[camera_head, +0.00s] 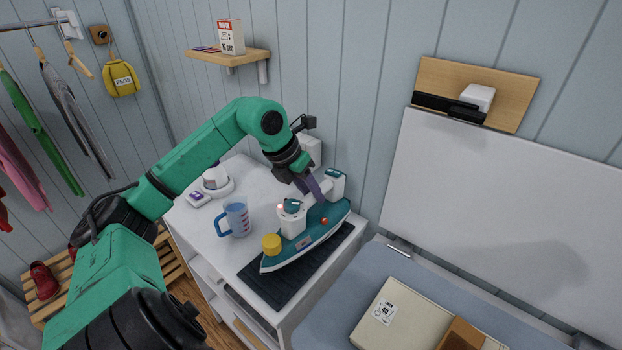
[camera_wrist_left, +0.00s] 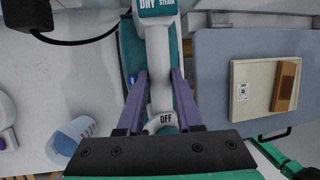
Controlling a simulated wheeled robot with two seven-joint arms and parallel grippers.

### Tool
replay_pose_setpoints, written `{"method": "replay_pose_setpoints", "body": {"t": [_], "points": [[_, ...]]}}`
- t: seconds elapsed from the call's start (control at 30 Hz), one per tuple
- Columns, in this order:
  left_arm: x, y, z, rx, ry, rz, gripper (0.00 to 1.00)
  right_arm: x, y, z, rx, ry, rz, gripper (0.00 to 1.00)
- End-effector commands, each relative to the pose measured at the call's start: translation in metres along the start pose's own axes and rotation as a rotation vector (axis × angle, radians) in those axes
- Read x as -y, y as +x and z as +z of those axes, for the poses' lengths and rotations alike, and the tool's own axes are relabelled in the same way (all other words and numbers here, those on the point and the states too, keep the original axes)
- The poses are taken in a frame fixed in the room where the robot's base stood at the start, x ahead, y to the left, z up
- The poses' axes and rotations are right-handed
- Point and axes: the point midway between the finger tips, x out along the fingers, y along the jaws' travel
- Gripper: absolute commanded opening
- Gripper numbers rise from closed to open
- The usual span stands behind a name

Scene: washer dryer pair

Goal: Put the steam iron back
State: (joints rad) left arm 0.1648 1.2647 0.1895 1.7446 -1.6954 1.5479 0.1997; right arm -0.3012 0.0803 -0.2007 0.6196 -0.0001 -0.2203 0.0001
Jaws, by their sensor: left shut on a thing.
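The steam iron (camera_head: 318,226) is teal and white with a yellow cap at its front end. It is over the dark ribbed mat (camera_head: 273,286) on top of the white cabinet (camera_head: 190,222). I cannot tell whether its sole touches the mat. My left gripper (camera_head: 314,188) reaches down from above, with its purple fingers closed on the iron's white handle. In the left wrist view the fingers of the left gripper (camera_wrist_left: 160,88) lie on either side of the handle (camera_wrist_left: 160,62), between the "DRY STEAM" and "OFF" labels. My right gripper does not show.
A blue measuring cup (camera_head: 236,220) stands left of the iron, with a white round item (camera_head: 217,183) behind it. A blue-grey ironing surface (camera_head: 345,300) with a beige box (camera_head: 400,318) lies to the right. A large white panel (camera_head: 490,210) rises behind it.

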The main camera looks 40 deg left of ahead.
Motion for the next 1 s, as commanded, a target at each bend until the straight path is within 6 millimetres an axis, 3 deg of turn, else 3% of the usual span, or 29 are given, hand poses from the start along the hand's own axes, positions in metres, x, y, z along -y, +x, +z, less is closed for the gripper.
{"method": "replay_pose_setpoints", "body": {"t": [0.17, 0.4, 0.43, 0.5, 0.87, 1.0], "points": [[-0.004, 0.021, -0.009, 0.001, 0.001, -0.004, 0.0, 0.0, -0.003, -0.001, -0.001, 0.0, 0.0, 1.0], [-0.005, 0.022, -0.009, 0.003, 0.002, -0.001, 0.0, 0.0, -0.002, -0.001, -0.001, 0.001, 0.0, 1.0], [-0.005, 0.025, -0.01, -0.002, 0.001, 0.0, 0.38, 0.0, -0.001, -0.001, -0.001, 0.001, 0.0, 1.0], [-0.005, 0.024, -0.01, -0.002, 0.001, 0.0, 0.64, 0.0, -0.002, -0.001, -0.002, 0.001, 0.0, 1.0], [-0.005, 0.022, -0.01, -0.002, 0.001, 0.0, 0.64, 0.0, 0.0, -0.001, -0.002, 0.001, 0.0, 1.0], [-0.006, 0.002, -0.011, 0.001, 0.003, 0.004, 0.64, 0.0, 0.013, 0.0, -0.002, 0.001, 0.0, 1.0]]}}
